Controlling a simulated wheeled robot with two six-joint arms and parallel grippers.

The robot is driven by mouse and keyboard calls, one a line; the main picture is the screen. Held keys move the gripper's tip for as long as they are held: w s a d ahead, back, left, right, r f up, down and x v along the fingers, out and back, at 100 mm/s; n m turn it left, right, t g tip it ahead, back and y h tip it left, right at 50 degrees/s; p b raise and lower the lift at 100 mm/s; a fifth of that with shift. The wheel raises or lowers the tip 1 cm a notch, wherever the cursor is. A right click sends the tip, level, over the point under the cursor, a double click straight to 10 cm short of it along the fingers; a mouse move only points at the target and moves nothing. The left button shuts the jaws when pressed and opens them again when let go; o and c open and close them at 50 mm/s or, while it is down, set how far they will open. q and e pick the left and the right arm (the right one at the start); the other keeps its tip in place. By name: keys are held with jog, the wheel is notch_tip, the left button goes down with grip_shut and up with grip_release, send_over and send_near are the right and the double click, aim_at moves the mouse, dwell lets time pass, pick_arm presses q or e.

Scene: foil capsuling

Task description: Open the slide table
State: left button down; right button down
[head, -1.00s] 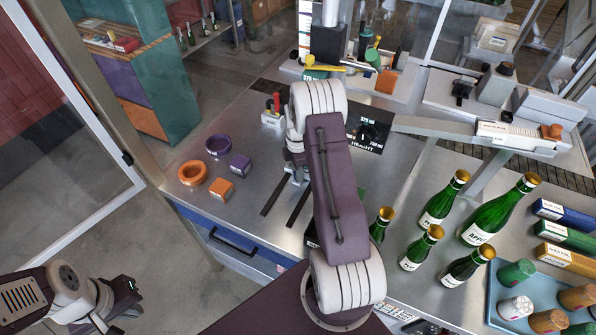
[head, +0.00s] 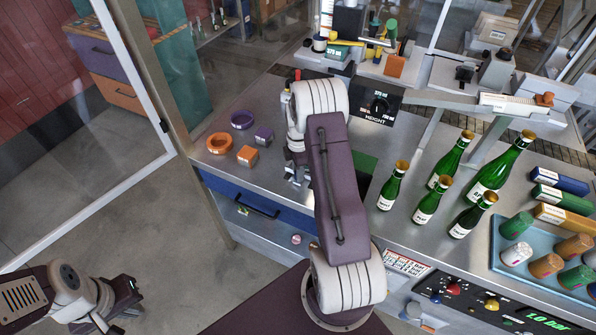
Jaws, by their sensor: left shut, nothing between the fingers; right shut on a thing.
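My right gripper (head: 297,174) points down at the steel bench, left of my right forearm and in front of the black height panel (head: 379,106). It is shut on a part of the slide table, which is mostly hidden behind the gripper and forearm. A green plate (head: 364,164) shows just right of my forearm; I cannot tell whether it belongs to the slide table. My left gripper (head: 124,300) is shut and empty at the lower left, over the floor and away from the bench.
An orange ring (head: 220,142), a purple ring (head: 241,119) and two small blocks lie left of my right gripper. Several green bottles (head: 427,202) stand to the right, beside a blue tray (head: 497,252) of capsules. A blue drawer (head: 259,203) is under the front edge.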

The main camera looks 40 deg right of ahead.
jog(key=shift+s+a, duration=0.1)
jog(key=shift+a, duration=0.1)
jog(key=shift+d, duration=0.1)
jog(key=c, duration=1.2)
grip_release()
jog(key=shift+o, duration=0.2)
jog(key=shift+r, duration=0.35)
notch_tip(320, 180, up, 8)
jog(key=shift+r+b, duration=0.25)
jog(key=shift+b, duration=0.9)
